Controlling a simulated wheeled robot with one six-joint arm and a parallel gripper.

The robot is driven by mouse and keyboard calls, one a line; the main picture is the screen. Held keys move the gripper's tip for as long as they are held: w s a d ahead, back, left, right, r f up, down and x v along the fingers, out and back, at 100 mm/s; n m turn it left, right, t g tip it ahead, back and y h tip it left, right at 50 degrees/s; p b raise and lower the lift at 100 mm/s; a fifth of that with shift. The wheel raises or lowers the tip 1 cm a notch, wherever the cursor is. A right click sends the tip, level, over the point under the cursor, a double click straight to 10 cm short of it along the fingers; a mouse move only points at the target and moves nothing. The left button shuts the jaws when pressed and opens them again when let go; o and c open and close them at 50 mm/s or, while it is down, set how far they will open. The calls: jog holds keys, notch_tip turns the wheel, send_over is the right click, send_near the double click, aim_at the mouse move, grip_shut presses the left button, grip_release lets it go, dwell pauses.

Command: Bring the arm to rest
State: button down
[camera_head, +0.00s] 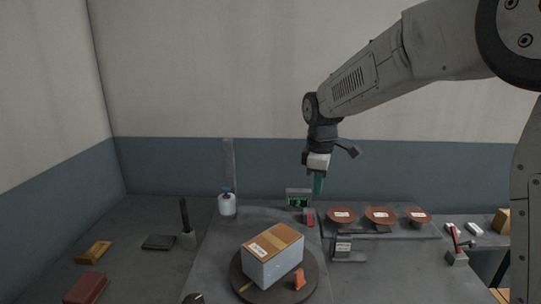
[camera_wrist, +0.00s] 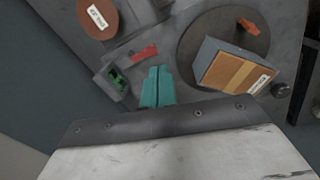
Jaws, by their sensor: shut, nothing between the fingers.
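My gripper (camera_head: 317,184) hangs from my arm above the back of the table, with teal fingers pointing down. In the wrist view its teal fingers (camera_wrist: 158,86) are together with nothing between them. The gripper is apart from everything on the table. My arm reaches in from the upper right of the head view and bends down at the wrist.
A box (camera_head: 272,258) with a brown top sits on a dark round turntable (camera_head: 243,284), beside an orange piece (camera_head: 299,280). A green display (camera_head: 298,199) and a red object (camera_head: 309,217) stand near below the gripper. Several brown discs (camera_head: 342,215) are at right. The air around the gripper is clear.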

jog(key=s+d+r+m, duration=0.1)
jog(key=s+d+m, duration=0.2)
jog(key=s, duration=0.9)
jog(key=s+d+m, duration=0.3)
jog(key=s+m, duration=0.3)
jog(key=s, duration=0.6)
jog(key=s+d+r+m, duration=0.1)
jog(key=s+d+m, duration=0.3)
jog(key=s, duration=0.8)
jog(key=shift+s+r+m+t, duration=0.15)
jog(key=shift+r+m+t, duration=0.15)
